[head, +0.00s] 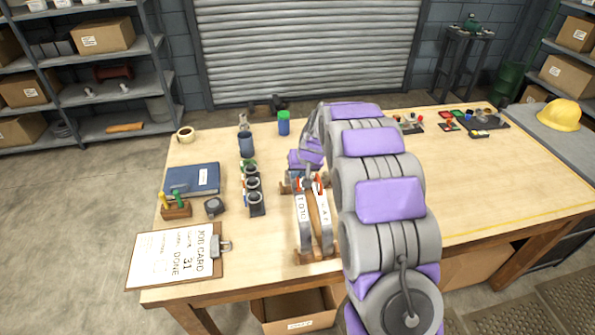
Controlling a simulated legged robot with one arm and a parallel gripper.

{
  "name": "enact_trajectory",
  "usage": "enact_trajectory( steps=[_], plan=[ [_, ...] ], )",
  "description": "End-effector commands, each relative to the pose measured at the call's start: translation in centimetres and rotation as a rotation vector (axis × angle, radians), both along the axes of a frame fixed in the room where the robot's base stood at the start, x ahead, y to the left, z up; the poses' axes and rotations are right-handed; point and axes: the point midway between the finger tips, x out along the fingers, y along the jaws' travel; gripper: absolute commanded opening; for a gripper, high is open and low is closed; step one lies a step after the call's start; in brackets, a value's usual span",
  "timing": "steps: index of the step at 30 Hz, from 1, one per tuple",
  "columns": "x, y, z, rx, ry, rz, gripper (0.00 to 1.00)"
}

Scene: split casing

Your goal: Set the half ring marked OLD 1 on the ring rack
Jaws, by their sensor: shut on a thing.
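I cannot read OLD 1 on any piece.
The wooden bench (480,190) is clear at right. A blue book (193,180), tape measure (214,206), screwdriver stand (177,211) and clipboard (170,257) lie left. Small parts (478,120) lie far right. My arm hides the bench's middle.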

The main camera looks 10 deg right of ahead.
Motion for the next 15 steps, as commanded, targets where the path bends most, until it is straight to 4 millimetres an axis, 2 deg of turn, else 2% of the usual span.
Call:
enact_trajectory(
  steps=[15],
  plan=[
    [0.21,-0.03,-0.01,0.0,-0.008,-0.002,0.0]
  ],
)
